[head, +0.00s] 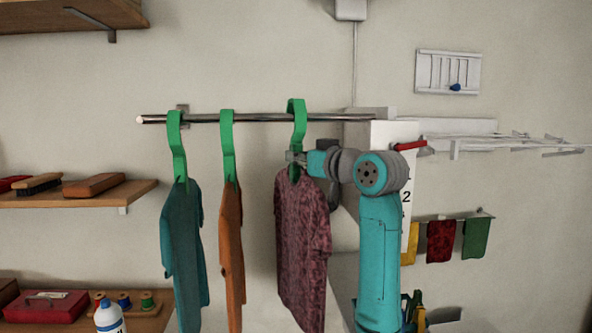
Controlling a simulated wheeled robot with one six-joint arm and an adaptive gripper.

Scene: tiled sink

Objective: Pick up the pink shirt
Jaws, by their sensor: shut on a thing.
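The pink shirt (302,245), a mottled dusky pink, hangs on a green hanger (297,118). The hanger's hook is at the metal rail (250,118), the rightmost of three there; I cannot tell whether it still rests on the rail. My gripper (293,158) is at the neck of this hanger, just above the shirt's collar, and is shut on the hanger. The fingertips are small and partly hidden by the hanger.
A teal shirt (184,255) and an orange shirt (232,255) hang on green hangers to the left. Wooden shelves (135,190) stand at the far left, with a white bottle (108,318) below. A white drying rack (500,143) juts from the wall at the right.

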